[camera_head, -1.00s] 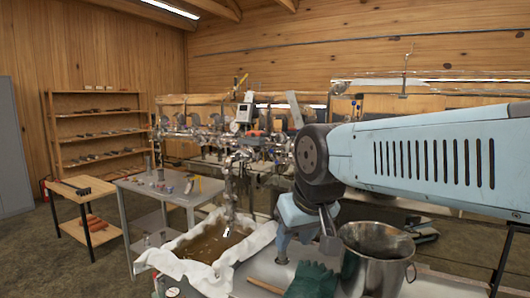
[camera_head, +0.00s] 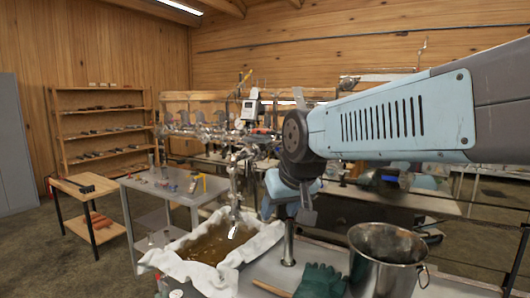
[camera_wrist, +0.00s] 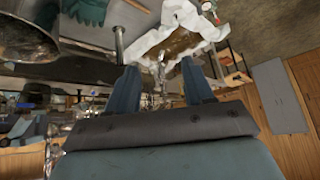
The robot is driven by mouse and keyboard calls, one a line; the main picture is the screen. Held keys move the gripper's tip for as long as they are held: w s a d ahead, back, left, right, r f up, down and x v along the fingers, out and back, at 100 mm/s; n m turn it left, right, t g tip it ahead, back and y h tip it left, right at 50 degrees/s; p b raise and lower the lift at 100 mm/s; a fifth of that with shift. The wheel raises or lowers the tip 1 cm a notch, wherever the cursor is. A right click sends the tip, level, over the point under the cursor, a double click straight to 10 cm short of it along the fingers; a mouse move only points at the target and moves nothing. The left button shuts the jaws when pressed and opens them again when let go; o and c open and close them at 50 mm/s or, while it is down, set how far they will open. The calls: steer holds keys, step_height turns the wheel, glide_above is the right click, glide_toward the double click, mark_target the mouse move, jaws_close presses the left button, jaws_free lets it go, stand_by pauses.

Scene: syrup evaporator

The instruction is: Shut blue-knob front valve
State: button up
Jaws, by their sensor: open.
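Metal piping with valves and a down-pointing spout (camera_head: 236,190) stands over the cloth-lined tub in the head view. I cannot make out a blue knob on it at this size. My gripper (camera_wrist: 160,68) is open and empty in the wrist view, its two blue fingers apart. The shiny spout (camera_wrist: 161,72) shows in the gap between them, beyond the tips; I cannot tell the exact distance. In the head view my gripper hangs below the arm, right of the spout and apart from it. My arm hides part of the evaporator behind.
The white cloth (camera_head: 185,270) lines a tub of brown liquid (camera_head: 212,246) below the spout. A steel pot (camera_head: 378,268) and green gloves (camera_head: 320,281) stand right of it. A grey table (camera_head: 150,188) with small items is at left. A grey post (camera_head: 289,243) rises nearby.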

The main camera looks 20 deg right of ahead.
steer(key=w+d+r+m+t, duration=0.1)
steer(key=w+r+m+t, duration=0.15)
steer(key=w, duration=1.05)
steer(key=w+d+r+m+t+h, duration=0.1)
steer(key=w+d+t, duration=0.15)
steer(key=w, duration=1.05)
steer(key=w+d+r+m+t, duration=0.1)
steer(key=w+r+t, duration=0.15)
steer(key=w, duration=1.05)
steer(key=m+t+h, duration=0.3)
steer(key=m+h, duration=0.7)
steer(key=m, duration=0.1)
glide_toward(278, 150)
steer(key=x, duration=1.1)
steer(key=shift+w+f, duration=0.2)
steer(key=shift+f, duration=0.05)
jaws_close()
